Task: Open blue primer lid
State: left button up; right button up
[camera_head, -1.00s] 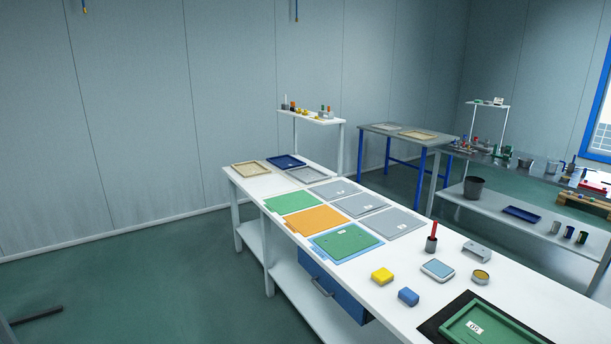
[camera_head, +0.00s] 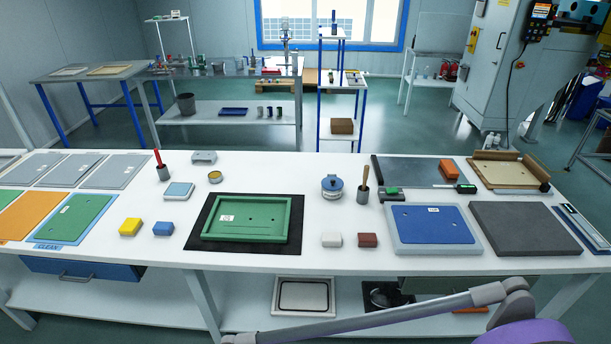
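A small round pot with a blue lid (camera_head: 332,182) stands upright near the back of the white table, right of centre. The lid sits on top of the pot and looks closed. A grey link of one of my arms crosses the lower right of the view, well in front of the pot and apart from it. Neither of my grippers can be made out in the view.
A brush in a cup (camera_head: 364,189) stands just right of the pot. A green framed tray (camera_head: 246,217) lies to its left; a white block (camera_head: 331,240) and a brown block (camera_head: 368,240) lie in front. A blue panel (camera_head: 432,224) lies on the right. Bare table surrounds the pot's front.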

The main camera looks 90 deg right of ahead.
aim_at(333, 181)
jog(key=z, duration=3.05)
jog(key=i+j, duration=0.3)
jog(key=i, duration=0.2)
jog(key=i+j, duration=0.35)
jog(key=i, duration=0.15)
